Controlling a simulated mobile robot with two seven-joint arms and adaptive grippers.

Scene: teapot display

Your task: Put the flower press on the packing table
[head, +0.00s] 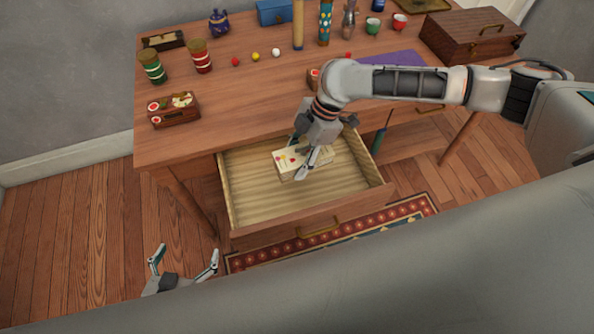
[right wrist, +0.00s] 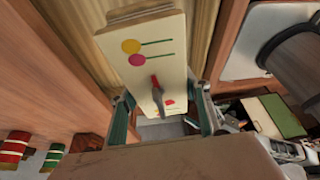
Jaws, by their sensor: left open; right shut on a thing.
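The flower press (head: 284,162) is a cream block with coloured flower drawings, within the outline of the open drawer (head: 240,200) in the head view. I cannot tell whether it rests on the drawer floor or hangs just above it. My right gripper (head: 305,152) reaches down from above and is shut on the press, partly covering it. In the right wrist view the press (right wrist: 150,58) sits between the two fingers (right wrist: 163,115). My left gripper (head: 183,265) is open and empty, low at the left, over the floor. No table is marked as the packing table.
The wooden table (head: 240,105) above the drawer holds striped jars (head: 200,57), a small decorated box (head: 173,110), small balls, cups and a brown case (head: 470,35). A purple mat (head: 393,57) lies there. A patterned rug (head: 410,208) is on the floor. The table's front left is fairly clear.

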